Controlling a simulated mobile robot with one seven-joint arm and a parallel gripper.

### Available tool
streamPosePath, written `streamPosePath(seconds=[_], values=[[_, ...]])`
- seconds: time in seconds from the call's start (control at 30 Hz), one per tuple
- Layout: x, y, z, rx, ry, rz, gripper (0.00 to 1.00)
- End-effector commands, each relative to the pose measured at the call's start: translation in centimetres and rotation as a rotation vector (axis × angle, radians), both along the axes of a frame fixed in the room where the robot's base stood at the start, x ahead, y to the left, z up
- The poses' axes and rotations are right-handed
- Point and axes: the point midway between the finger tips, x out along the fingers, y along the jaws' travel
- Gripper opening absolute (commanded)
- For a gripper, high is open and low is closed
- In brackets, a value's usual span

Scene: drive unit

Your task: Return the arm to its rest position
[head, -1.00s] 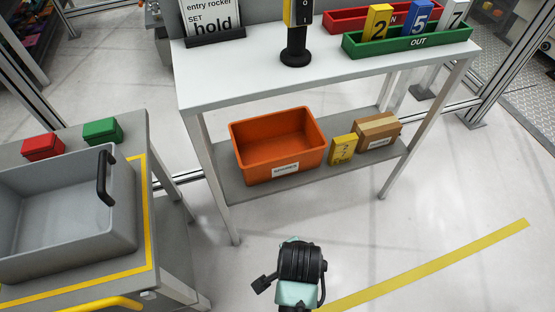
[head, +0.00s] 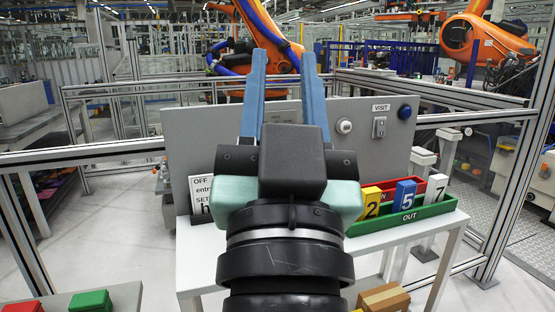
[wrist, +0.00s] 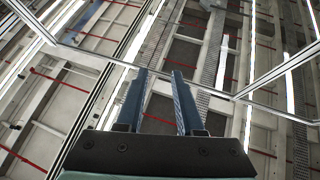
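My gripper (head: 284,95) stands raised in the middle of the head view, its two blue fingers pointing up. The fingers are apart with nothing between them. In the wrist view my gripper (wrist: 158,80) also shows open and empty, facing the ceiling structure. My arm hides the middle of the white table and part of the panel behind it.
The white table (head: 455,222) bears a green OUT tray (head: 405,222) with numbered blocks and a red tray behind it. A grey panel (head: 385,150) stands at its back. Metal fence rails run behind. An orange robot arm (head: 480,40) stands beyond them.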

Motion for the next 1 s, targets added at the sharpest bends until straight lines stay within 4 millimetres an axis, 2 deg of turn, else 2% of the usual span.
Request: streamPosePath(seconds=[0.03, 0.1, 0.13, 0.3, 0.5, 0.7, 1.0], values=[[-2.9, 0.4, 3.2, -0.033, -0.112, -0.019, 0.36], [-5.8, 0.6, 7.2, -0.070, -0.221, -0.049, 0.36], [-5.2, 0.6, 8.7, -0.067, -0.202, -0.046, 0.36], [-5.0, 0.5, 14.0, -0.065, -0.193, -0.044, 0.36], [-4.9, 0.6, 19.0, -0.065, -0.189, -0.043, 0.36], [-4.8, 0.6, 21.0, -0.064, -0.188, -0.043, 0.36], [-4.8, 0.6, 20.8, -0.064, -0.187, -0.042, 0.36]])
